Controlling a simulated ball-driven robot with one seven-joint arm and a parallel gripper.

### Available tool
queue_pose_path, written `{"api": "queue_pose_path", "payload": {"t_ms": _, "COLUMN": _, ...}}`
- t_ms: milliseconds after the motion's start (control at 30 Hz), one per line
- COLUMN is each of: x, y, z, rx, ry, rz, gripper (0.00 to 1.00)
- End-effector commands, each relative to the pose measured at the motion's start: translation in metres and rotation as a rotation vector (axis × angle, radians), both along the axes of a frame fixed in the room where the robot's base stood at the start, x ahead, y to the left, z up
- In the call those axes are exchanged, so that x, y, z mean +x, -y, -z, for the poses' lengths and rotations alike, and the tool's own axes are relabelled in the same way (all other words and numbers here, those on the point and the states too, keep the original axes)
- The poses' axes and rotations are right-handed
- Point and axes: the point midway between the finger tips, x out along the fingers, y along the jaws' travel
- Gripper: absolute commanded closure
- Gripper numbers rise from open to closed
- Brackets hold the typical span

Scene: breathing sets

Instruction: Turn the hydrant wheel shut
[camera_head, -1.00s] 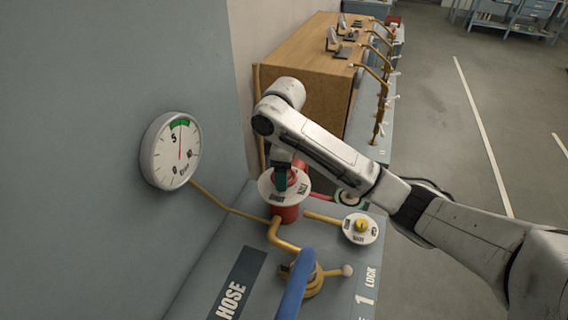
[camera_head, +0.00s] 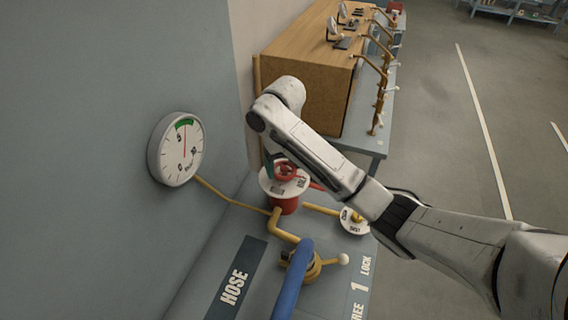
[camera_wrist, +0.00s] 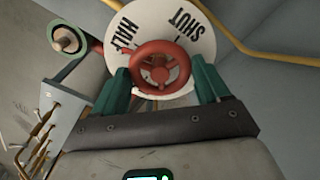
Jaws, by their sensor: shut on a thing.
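The red hydrant wheel (camera_head: 287,170) sits over a round white plate (camera_head: 270,187) on a red hydrant body (camera_head: 284,206). In the wrist view, the wheel (camera_wrist: 160,61) lies between the two green fingers of my gripper (camera_wrist: 161,75). My gripper is shut on the wheel, one finger at each side. The white plate (camera_wrist: 150,20) there carries the words HALF, at the left, and SHUT, at the right. In the head view, my gripper (camera_head: 270,165) shows only as a dark green finger beside the wheel; my arm hides the rest.
A round dial gauge (camera_head: 175,150) with a green band is on the wall at the left. A blue hose (camera_head: 292,285) rises in front, by a brass valve (camera_head: 303,268). A smaller white plate (camera_head: 352,226) is partly behind my arm. A wooden box (camera_head: 300,75) stands behind.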

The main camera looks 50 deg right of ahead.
Motion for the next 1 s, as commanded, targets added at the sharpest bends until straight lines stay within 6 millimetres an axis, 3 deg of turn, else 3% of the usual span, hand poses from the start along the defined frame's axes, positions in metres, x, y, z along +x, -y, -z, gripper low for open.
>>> {"api": "queue_pose_path", "payload": {"t_ms": 1000, "x": 0.0008, "y": 0.0009, "z": -0.0015, "rx": -0.003, "ry": 0.005, "rz": 0.966, "gripper": 0.55}}
